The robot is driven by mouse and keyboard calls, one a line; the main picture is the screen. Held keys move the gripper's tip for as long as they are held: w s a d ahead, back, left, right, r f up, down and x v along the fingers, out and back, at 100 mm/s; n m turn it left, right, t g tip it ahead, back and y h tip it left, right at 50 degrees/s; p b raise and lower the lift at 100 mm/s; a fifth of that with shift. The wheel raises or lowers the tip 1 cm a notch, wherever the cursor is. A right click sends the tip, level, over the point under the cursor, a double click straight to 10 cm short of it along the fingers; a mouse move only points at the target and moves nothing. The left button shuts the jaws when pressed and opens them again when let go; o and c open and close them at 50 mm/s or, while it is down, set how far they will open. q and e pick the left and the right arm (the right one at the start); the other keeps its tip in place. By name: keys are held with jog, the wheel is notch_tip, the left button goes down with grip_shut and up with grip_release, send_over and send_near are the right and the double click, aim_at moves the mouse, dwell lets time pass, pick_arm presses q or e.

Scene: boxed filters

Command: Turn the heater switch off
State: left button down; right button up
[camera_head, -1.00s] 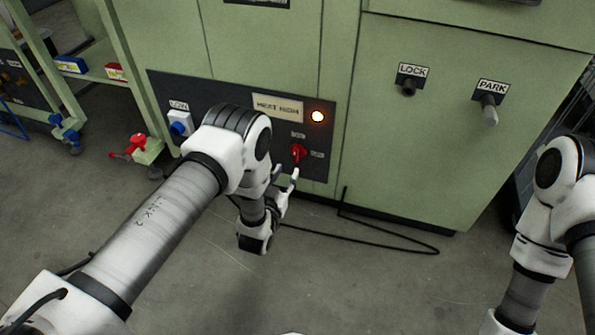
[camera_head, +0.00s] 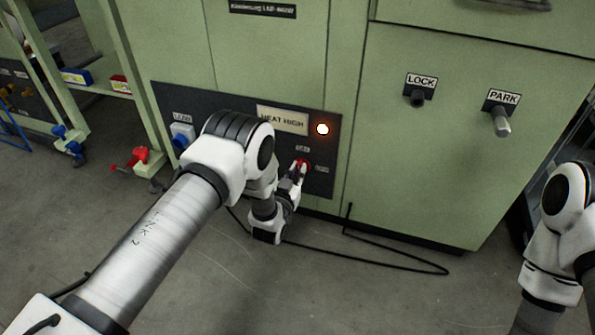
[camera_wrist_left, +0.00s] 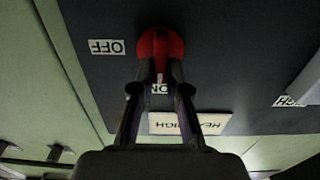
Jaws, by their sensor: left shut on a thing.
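The heater switch is a red rotary knob (camera_head: 305,163) on the dark panel of the green cabinet. My left gripper (camera_head: 298,172) is shut on it. The left wrist view shows the red knob (camera_wrist_left: 160,45) held between the fingertips (camera_wrist_left: 160,72). That view is upside down. An OFF label (camera_wrist_left: 105,46) lies to the left of the knob there, and an ON label (camera_wrist_left: 160,88) shows between the fingers. The fingers hide part of the knob. An indicator lamp (camera_head: 322,129) glows on the panel. My right gripper is out of view; only its arm shows at the right.
A HEAT HIGH plate (camera_head: 283,119) sits left of the lamp. LOCK (camera_head: 418,98) and PARK (camera_head: 502,121) knobs stick out at the right. A black cable (camera_head: 385,260) lies on the floor.

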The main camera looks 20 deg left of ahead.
pick_arm(q)
jog(key=shift+m+p, duration=0.3)
jog(key=shift+m, duration=0.1)
jog(key=m+p, duration=0.1)
jog(key=m, duration=0.4)
jog(key=d+f+m+p, duration=0.1)
jog(key=m+p, duration=0.1)
jog(key=m, duration=0.4)
jog(key=m+p, duration=0.1)
jog(key=m, duration=0.5)
jog(key=shift+d+f+p, duration=0.15)
jog(key=shift+f+p, duration=0.05)
jog(key=shift+p, duration=0.15)
dwell(0.3)
jog(key=c, duration=1.2)
grip_release()
jog(key=shift+o, duration=0.2)
jog(key=shift+s, duration=0.15)
